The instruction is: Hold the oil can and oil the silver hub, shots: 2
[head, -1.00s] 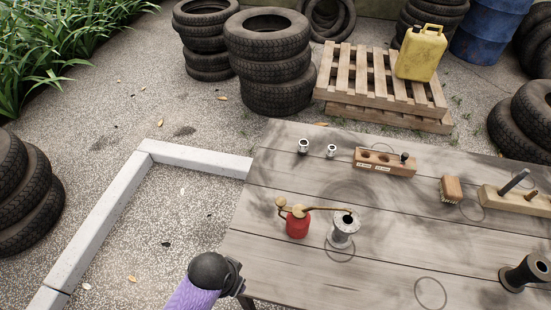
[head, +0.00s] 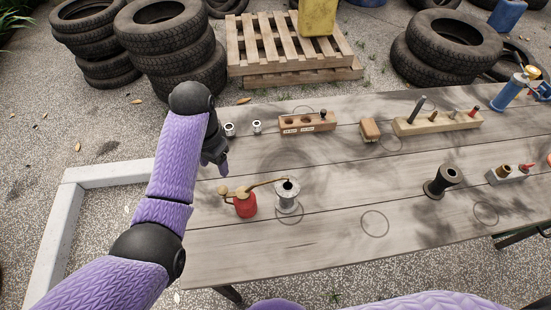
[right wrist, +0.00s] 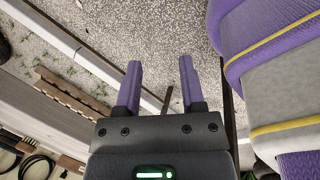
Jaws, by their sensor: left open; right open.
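The red oil can (head: 246,206) with a brass top and long spout stands upright on the table. Its spout reaches right, with the tip by the top of the silver hub (head: 287,198), which stands upright on the table. My left gripper (head: 222,168) is open and empty above the table's left edge, behind the oil can and apart from it. My right gripper (right wrist: 160,88) shows in the right wrist view, open and empty, with gravel ground beyond its fingers. The right gripper does not show in the head view.
The wooden table (head: 330,240) also bears a dark hub (head: 441,181), a wooden block with holes (head: 307,123), a brush (head: 370,129), a peg rack (head: 438,122), and two small metal fittings near the back left. Tyre stacks (head: 172,50) and a pallet (head: 285,45) stand behind.

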